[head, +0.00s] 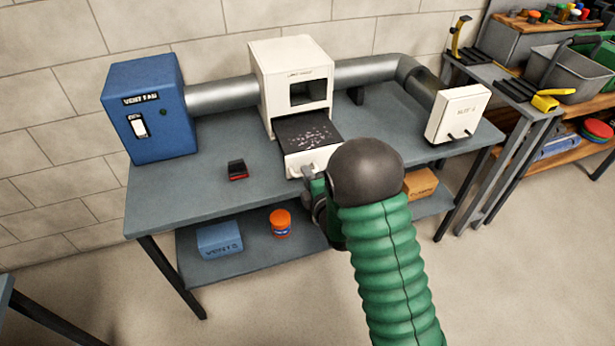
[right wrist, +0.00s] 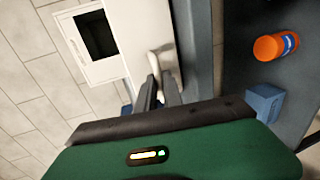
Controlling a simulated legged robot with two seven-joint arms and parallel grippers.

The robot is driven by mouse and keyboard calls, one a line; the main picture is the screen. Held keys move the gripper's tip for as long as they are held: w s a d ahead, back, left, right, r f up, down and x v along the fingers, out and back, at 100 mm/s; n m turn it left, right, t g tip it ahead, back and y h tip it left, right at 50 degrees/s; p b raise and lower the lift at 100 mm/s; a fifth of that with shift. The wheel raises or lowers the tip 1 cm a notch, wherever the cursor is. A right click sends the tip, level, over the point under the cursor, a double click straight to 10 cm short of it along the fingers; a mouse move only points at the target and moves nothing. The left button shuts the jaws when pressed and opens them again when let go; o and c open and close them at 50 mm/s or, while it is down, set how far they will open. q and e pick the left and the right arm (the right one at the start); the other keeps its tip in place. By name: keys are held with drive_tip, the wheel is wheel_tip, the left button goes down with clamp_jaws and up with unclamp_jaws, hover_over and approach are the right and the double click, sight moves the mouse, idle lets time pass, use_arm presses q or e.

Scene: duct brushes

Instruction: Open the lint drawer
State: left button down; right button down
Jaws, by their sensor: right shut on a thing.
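The white lint box (head: 272,62) stands on the grey bench with a square dark opening in its front. Its lint drawer (head: 296,159) sticks out toward me, showing a dark tray (head: 306,131) with pale lint specks. My right gripper (head: 308,175) is at the drawer's front, partly hidden by my own wrist in the head view. In the right wrist view, its two fingers (right wrist: 160,92) are closed around the pale drawer handle (right wrist: 154,62). My left gripper is not in view.
A blue vent fan box (head: 150,110) is at left, joined by a metal duct (head: 222,94). A small black-and-red item (head: 237,170) lies on the bench left of the drawer. An orange jar (head: 280,222) and blue box (head: 219,240) stand on the lower shelf.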

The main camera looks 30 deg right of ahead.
drive_tip(key=shift+s+a+f, duration=0.1)
drive_tip(key=shift+f, duration=0.05)
drive_tip(key=c, duration=1.5)
unclamp_jaws()
